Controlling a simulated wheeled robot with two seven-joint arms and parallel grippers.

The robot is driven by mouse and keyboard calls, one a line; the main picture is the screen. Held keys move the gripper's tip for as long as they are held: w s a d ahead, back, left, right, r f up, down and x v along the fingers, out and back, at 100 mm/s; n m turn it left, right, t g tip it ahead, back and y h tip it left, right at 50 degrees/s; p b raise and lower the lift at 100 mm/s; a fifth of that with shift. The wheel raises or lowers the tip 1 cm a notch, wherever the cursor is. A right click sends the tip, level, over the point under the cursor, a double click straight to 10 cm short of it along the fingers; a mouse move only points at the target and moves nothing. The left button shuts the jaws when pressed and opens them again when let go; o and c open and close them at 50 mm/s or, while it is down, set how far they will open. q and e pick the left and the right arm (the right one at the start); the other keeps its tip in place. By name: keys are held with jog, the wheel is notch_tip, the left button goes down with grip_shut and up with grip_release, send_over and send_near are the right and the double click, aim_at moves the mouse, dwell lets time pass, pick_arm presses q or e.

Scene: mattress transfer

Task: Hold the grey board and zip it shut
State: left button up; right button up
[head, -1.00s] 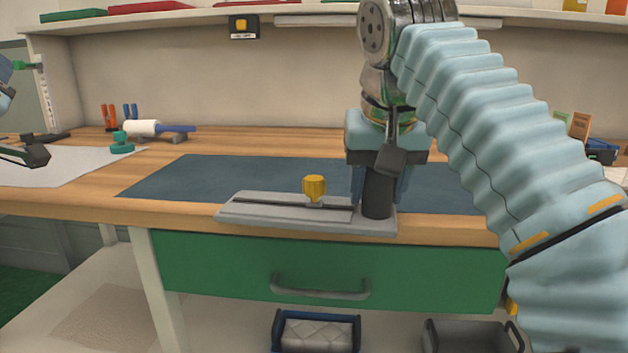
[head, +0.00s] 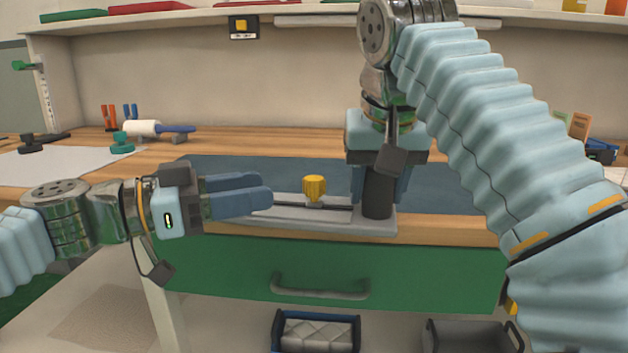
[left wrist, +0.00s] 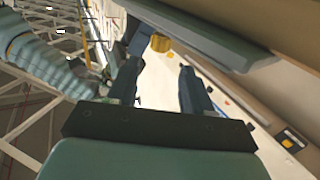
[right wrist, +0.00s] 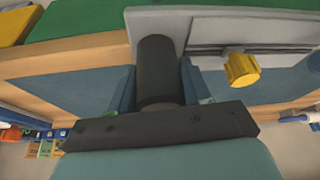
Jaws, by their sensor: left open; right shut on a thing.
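The grey board (head: 290,224) lies flat at the front edge of the workbench, with a slot along it and a yellow knob (head: 314,187) standing in the slot near the middle. A dark cylindrical post (head: 377,190) rises from its right end. My right gripper (right wrist: 158,85) points down and is shut on the post, one finger on each side. My left gripper (head: 268,193) is open and empty, level, left of the knob and apart from it. The left wrist view shows the knob (left wrist: 160,43) beyond and between its open fingers (left wrist: 157,85).
A dark blue mat (head: 300,170) lies behind the board. A green drawer with a handle (head: 320,288) is below the bench edge. A white roller (head: 142,128) and a green-knobbed item (head: 122,143) are at the back left. Bins (head: 316,332) stand below.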

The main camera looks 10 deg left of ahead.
aim_at(313, 178)
pick_arm(q)
jog(key=x, duration=0.9)
jog(key=shift+w+d, duration=0.2)
jog(key=shift+d, duration=0.05)
grip_shut()
jog(key=shift+a, duration=0.1)
